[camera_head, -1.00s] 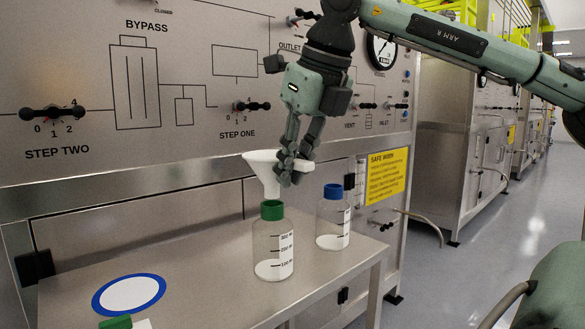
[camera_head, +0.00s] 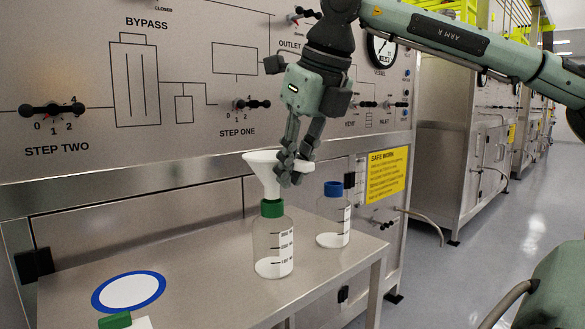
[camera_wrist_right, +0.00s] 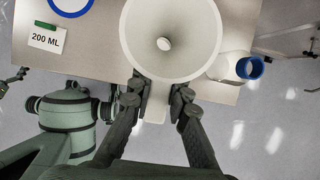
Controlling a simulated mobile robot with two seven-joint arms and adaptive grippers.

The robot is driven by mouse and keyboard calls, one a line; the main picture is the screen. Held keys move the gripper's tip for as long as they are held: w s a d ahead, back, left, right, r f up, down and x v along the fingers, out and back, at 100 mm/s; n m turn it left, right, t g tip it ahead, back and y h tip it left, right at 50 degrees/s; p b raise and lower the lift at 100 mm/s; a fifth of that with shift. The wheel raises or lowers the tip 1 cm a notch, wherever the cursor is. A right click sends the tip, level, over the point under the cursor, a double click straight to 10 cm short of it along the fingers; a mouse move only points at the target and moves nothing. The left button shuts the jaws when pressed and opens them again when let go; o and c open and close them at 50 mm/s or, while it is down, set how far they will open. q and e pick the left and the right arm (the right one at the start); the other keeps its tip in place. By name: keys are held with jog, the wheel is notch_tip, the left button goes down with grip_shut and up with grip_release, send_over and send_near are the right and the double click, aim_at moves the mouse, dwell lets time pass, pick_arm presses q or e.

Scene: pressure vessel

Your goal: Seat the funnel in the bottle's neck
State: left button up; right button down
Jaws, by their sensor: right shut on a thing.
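The white funnel (camera_head: 266,172) is upright, with its stem at the green-collared neck of the clear bottle (camera_head: 272,248). The stem's lower end is hidden by the green collar (camera_head: 271,208) or lies just behind it; how deep it sits I cannot tell. My right gripper (camera_head: 292,172) is shut on the funnel at its right side. In the right wrist view the funnel (camera_wrist_right: 185,62) covers the bottle below, and the gripper fingers (camera_wrist_right: 160,98) meet its near rim. My left gripper is not in view.
A blue-collared bottle (camera_head: 333,218) stands close by on the right. A blue-ringed white disc (camera_head: 128,292) and a green-topped item (camera_head: 115,321) are at the front left of the steel table (camera_head: 190,270). A control panel (camera_head: 120,170) rises behind.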

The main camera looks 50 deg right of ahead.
jog(key=shift+f+b, duration=1.2)
jog(key=shift+f, duration=0.3)
jog(key=c, duration=1.4)
grip_release()
jog(key=shift+o, duration=0.2)
jog(key=v, duration=1.2)
